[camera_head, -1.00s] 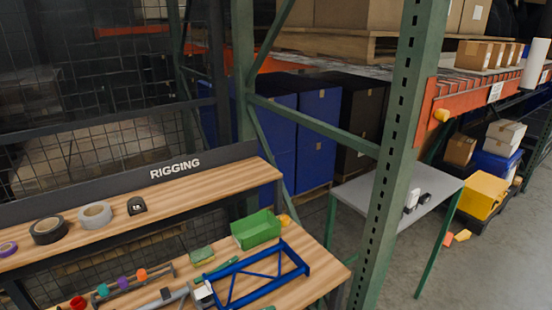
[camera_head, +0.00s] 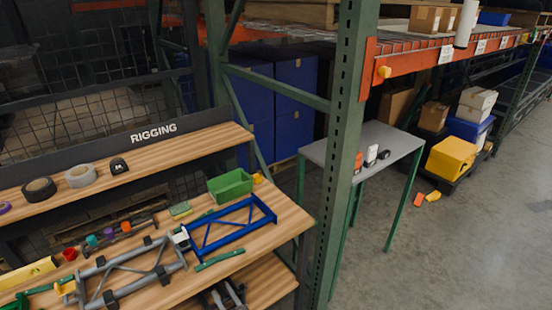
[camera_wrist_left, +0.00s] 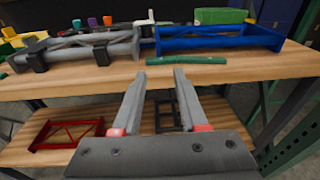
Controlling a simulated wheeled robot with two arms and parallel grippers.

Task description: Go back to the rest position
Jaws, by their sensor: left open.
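Beyond the fingertips lies a green bar (camera_wrist_left: 187,60) on the wooden bench top (camera_wrist_left: 235,66). Behind it are a blue frame (camera_head: 232,226) and a grey frame (camera_head: 130,272) with dark clamps. My right gripper is in neither view.
A lower shelf (camera_wrist_left: 105,98) under the bench holds a red frame (camera_wrist_left: 66,133). A green rack post (camera_head: 345,130) stands right of the bench. A grey table (camera_head: 385,142) and a yellow bin (camera_head: 452,157) are farther right. The floor (camera_head: 460,240) there is mostly clear.

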